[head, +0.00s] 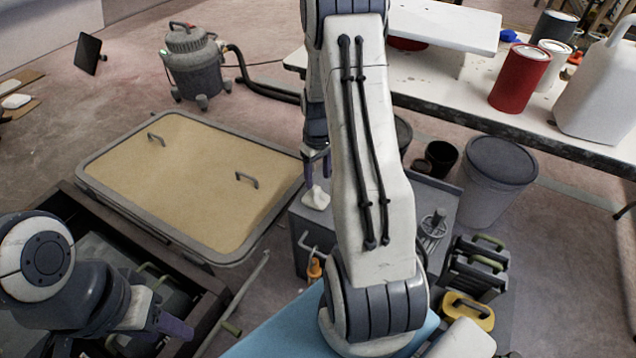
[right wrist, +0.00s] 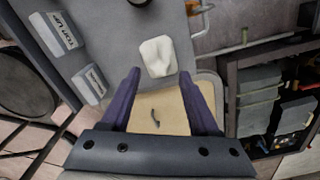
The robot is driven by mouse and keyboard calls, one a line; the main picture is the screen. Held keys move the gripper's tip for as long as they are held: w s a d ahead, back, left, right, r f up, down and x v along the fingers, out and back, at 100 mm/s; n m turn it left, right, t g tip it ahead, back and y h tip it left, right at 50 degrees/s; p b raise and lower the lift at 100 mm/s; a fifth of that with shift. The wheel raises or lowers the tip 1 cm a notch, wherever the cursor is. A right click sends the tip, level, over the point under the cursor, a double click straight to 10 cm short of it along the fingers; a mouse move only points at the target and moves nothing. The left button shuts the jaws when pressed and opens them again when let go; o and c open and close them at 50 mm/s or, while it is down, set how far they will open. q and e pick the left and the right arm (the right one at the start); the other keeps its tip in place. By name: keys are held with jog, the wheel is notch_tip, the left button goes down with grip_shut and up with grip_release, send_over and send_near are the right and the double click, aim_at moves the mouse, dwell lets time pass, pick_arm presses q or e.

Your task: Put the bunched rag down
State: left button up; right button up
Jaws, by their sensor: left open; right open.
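The bunched rag (head: 316,198) is a small white lump on the grey top of a low cart (head: 440,195), near its left edge. In the right wrist view the rag (right wrist: 157,57) lies just beyond the purple fingertips, roughly in line with the gap between them. My right gripper (head: 316,168) is open, close above the rag and apart from it; my own arm hides part of the cart. My left gripper (head: 125,338) is open and empty at the lower left, over the dark open drawer unit (head: 225,290).
A tan-topped panel with handles (head: 190,180) lies left of the cart. A lidded grey bin (head: 497,180) and black cases (head: 475,270) stand to its right. A white table (head: 440,85) with a red can (head: 520,78) is behind. A grey vacuum (head: 193,65) stands on the floor.

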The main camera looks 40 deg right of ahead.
aim_at(317, 190)
notch_tip(317, 190, up, 6)
jog(key=p, duration=0.1)
jog(key=s+a+r+n, duration=0.2)
jog(key=a+r, duration=0.3)
jog(key=a, duration=0.7)
jog(key=s+a+r+n, duration=0.2)
jog(key=a+r, duration=0.3)
jog(key=a, duration=0.6)
jog(key=s+a+r+n, duration=0.1)
jog(key=s+a, duration=0.4)
jog(key=s, duration=0.3)
jog(key=s+a+r+n+y, duration=0.1)
jog(key=s+a+r+n, duration=0.1)
jog(key=s+a, duration=0.4)
jog(key=s, duration=0.3)
jog(key=shift+r, duration=0.15)
